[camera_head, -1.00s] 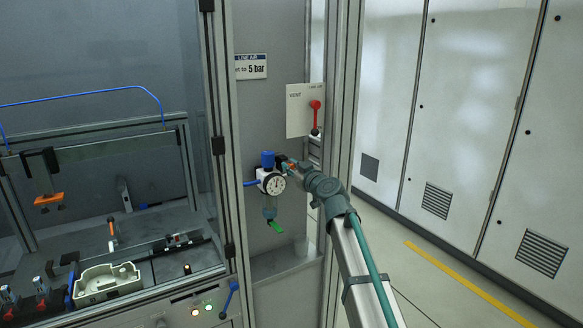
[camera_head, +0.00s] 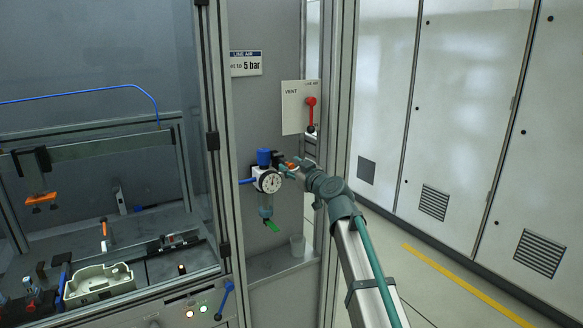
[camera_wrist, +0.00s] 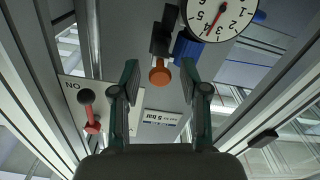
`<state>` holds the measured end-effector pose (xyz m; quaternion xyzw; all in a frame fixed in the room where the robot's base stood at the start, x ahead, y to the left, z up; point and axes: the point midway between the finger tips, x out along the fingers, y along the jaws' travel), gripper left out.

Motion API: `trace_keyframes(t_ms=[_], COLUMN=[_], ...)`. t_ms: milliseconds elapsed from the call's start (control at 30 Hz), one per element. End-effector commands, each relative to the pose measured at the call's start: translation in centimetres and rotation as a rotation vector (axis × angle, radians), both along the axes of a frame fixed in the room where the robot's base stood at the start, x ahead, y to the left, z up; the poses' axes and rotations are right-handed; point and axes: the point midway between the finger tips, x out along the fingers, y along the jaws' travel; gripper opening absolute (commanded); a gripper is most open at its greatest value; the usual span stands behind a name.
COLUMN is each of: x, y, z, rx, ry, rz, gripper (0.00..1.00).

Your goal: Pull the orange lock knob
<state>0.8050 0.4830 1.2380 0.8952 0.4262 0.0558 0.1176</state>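The orange knob (camera_wrist: 159,74) shows in the wrist view on the end of a black fitting (camera_wrist: 161,40). It lies between the two fingers of my gripper (camera_wrist: 160,80), with a gap on each side. My gripper is open; nothing is held. In the head view my gripper (camera_head: 289,167) is at the right of the air regulator, and the orange knob there is small and partly hidden by the fingers. The regulator has a blue cap (camera_head: 264,157) and a round white gauge (camera_head: 270,182); the gauge also shows in the wrist view (camera_wrist: 220,14).
A red vent handle (camera_head: 311,112) sits on a pale plate above my gripper, and on the left in the wrist view (camera_wrist: 90,111). A frame post (camera_head: 337,120) is close to my arm.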

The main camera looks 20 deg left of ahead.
Motion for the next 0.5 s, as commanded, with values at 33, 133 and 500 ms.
trace_keyframes(t_ms=[33, 133, 500], x=[0.0, 0.1, -0.8], y=[0.0, 0.1, -1.0], z=[0.0, 0.0, 0.0], rx=[0.0, 0.001, 0.001], ry=[0.0, -0.001, -0.001], rz=[0.0, 0.0, -0.001], gripper=[0.47, 0.47, 0.47])
